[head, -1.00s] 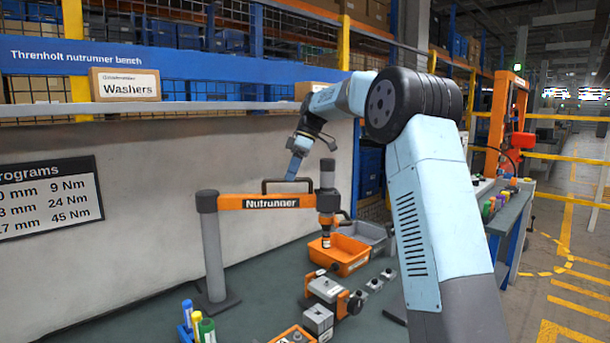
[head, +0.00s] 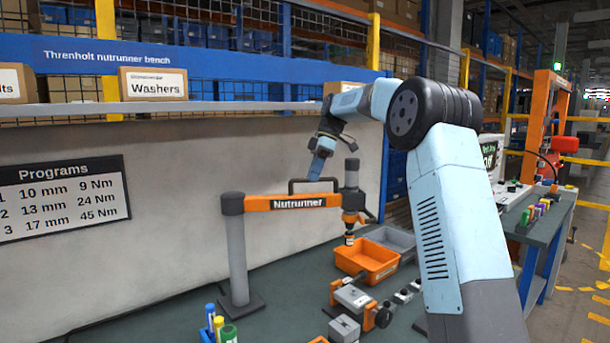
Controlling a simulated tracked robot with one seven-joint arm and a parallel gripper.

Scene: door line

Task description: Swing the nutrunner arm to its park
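The nutrunner arm (head: 262,203) is an orange beam labelled "Nutrunner". It runs right from a grey post (head: 238,255) on the bench to a dark upright tool (head: 352,200). A black bar handle (head: 292,186) stands on top of the beam. My gripper (head: 315,176) reaches down from behind to the top bar of this handle. Its blue end meets the bar in the picture. The fingers are too small and partly hidden to show whether they are closed around it. I cannot make out a marked park.
An orange bin (head: 366,258) and a grey bin (head: 392,240) sit below and right of the tool. A clamp fixture (head: 352,298) and marker pens (head: 218,325) are nearer. A programs board (head: 62,198) hangs on the back panel. A side bench (head: 535,225) stands right.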

